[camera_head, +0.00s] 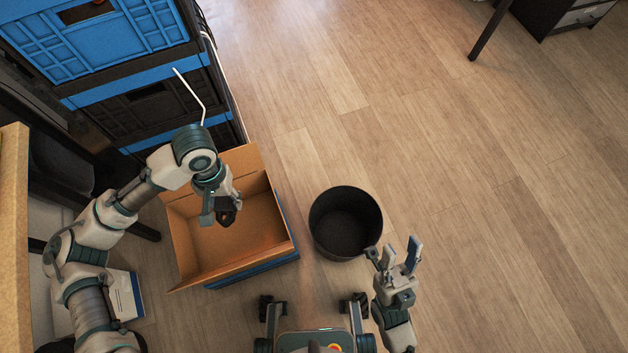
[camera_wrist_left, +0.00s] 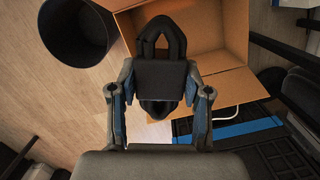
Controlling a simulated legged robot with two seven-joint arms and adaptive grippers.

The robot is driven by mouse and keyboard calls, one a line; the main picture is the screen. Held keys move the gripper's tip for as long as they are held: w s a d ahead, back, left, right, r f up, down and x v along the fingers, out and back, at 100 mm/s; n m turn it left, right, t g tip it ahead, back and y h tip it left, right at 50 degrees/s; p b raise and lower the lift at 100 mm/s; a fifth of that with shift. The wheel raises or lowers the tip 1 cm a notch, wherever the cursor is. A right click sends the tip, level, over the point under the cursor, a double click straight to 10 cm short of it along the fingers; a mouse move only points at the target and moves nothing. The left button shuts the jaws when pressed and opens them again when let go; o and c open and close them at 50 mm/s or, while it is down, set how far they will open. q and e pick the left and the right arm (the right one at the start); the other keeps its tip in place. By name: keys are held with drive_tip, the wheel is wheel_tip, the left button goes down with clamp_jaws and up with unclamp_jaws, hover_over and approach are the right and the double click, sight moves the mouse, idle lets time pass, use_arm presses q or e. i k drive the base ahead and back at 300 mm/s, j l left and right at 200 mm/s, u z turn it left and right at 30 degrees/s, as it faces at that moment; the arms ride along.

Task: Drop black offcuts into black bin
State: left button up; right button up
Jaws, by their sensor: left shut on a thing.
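My left gripper (camera_head: 220,200) is shut on a black offcut, a looped dark bundle (camera_wrist_left: 160,75) that fills the space between its fingers in the left wrist view. In the head view the offcut (camera_head: 226,215) hangs over the open cardboard box, left of the bin. The black bin (camera_head: 345,225) is round and stands on the floor right of the box. Its inside looks dark and I see no offcuts in it. The bin also shows at the top left of the left wrist view (camera_wrist_left: 75,40). My right gripper (camera_head: 398,258) is open and empty, below and right of the bin.
The cardboard box (camera_head: 180,235) has raised flaps and stands close to the bin. Blue and black crates (camera_head: 95,45) are stacked behind it, with a thin white cable (camera_head: 192,90) in front.

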sight(336, 234)
drive_tip(key=k+l+z, duration=0.1)
drive_tip(key=k+z, duration=0.25)
drive_tip(key=k, duration=0.55)
drive_tip(key=i+l+z, duration=0.1)
drive_tip(key=i+z, duration=0.25)
drive_tip(key=i, duration=0.2)
drive_tip(key=i+z, duration=0.3)
drive_tip(key=i, duration=0.25)
